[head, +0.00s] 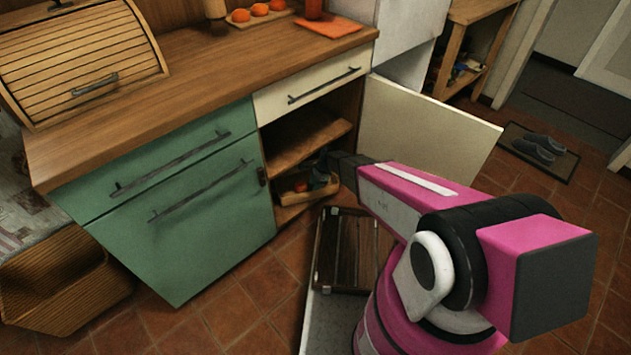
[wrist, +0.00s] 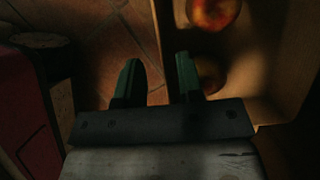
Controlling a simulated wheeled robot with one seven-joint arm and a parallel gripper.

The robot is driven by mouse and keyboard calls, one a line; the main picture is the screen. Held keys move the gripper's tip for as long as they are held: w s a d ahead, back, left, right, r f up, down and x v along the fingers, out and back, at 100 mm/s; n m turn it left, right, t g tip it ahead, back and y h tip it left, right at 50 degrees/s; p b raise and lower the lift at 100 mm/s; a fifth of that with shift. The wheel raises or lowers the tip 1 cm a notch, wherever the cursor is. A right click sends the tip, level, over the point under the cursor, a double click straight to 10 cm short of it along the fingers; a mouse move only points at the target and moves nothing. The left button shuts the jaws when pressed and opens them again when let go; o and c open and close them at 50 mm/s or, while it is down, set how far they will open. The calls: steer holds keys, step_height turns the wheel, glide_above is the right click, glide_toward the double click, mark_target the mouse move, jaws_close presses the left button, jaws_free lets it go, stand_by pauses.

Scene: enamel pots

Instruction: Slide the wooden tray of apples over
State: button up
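The wooden tray (head: 293,200) sits low inside the open cabinet, with a reddish apple (head: 301,186) showing in it. In the wrist view, the tray (wrist: 262,80) is at the right, with one red-yellow apple (wrist: 213,12) near the top and another apple (wrist: 210,76) partly hidden behind a finger. My gripper (head: 322,168) is at the tray's right end in the head view. In the wrist view, my gripper (wrist: 158,78) is open, with its left finger over the floor side and its right finger over the tray's inside. The tray wall lies between them; contact is unclear.
Green cabinet fronts (head: 190,225) are at the left. A slatted dark wooden piece (head: 345,250) is in front of the cabinet.

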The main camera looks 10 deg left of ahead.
mark_target(310, 200)
steer(key=shift+f, duration=0.1)
stand_by(0.3)
steer(key=x, duration=0.7)
steer(key=shift+f, duration=0.2)
jaws_close()
